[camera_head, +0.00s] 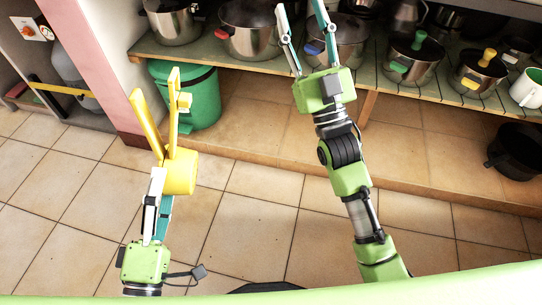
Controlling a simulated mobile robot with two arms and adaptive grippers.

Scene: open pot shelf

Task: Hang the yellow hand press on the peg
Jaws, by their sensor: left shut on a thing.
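The yellow hand press (180,172) is in the head view at left centre, with a round body and two long handles pointing up. My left gripper (162,185) is shut on its body from below and holds it up over the tiled floor. The fingertips are partly hidden by the press. My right gripper (301,10) is at the top centre, in front of the shelf. Its fingers are spread apart with nothing seen between them. I cannot make out the peg in this view.
A wooden pot shelf (232,60) with several pots runs along the back. A green bin (200,98) stands behind the press, next to a pinkish wall edge (100,75). A black pot (515,150) is at the right. The tiled floor (240,220) is mostly clear.

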